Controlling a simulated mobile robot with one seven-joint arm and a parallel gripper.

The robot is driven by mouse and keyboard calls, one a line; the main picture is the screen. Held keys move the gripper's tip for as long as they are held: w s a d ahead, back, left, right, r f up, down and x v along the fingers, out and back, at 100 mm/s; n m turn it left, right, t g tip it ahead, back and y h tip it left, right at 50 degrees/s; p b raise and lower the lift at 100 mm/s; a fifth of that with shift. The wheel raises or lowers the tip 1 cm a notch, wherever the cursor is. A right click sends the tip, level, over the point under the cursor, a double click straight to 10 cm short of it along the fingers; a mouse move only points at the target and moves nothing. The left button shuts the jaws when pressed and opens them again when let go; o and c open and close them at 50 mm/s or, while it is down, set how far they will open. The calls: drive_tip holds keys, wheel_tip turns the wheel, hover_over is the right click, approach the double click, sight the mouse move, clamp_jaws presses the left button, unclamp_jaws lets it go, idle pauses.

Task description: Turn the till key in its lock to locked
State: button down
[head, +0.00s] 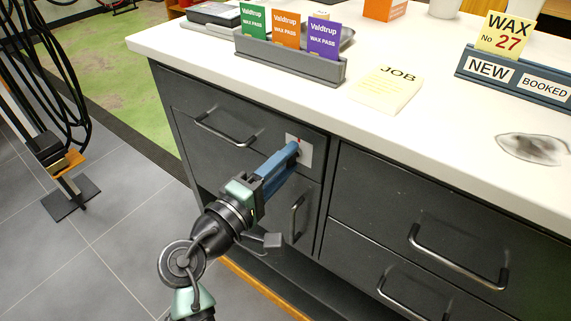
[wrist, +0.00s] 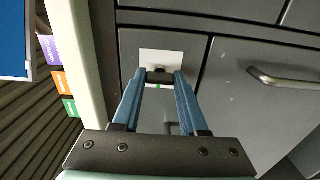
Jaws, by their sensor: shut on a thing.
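The till drawer (head: 225,150) is dark grey, at the left end of the counter front, and looks closed. A pale lock plate (head: 306,154) sits at its upper right; it also shows in the wrist view (wrist: 174,57). My gripper (head: 293,149) reaches the plate with its blue fingers. In the wrist view, my gripper (wrist: 160,79) is shut on the dark head of the till key (wrist: 160,75), at the plate. A small green mark shows just below the key head. A small red mark shows by the fingertips in the head view. The fingers hide much of the key, so its exact angle is unclear.
The white counter top (head: 440,135) overhangs the drawers. A bar handle (head: 222,130) is left of the lock, and another handle (head: 297,218) is below it. A grey rack (head: 290,62) of wax passes and a JOB pad (head: 387,88) stand above.

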idle(0.3)
drive_tip(key=shift+c, duration=2.2)
unclamp_jaws()
drive_tip(key=v, duration=1.3)
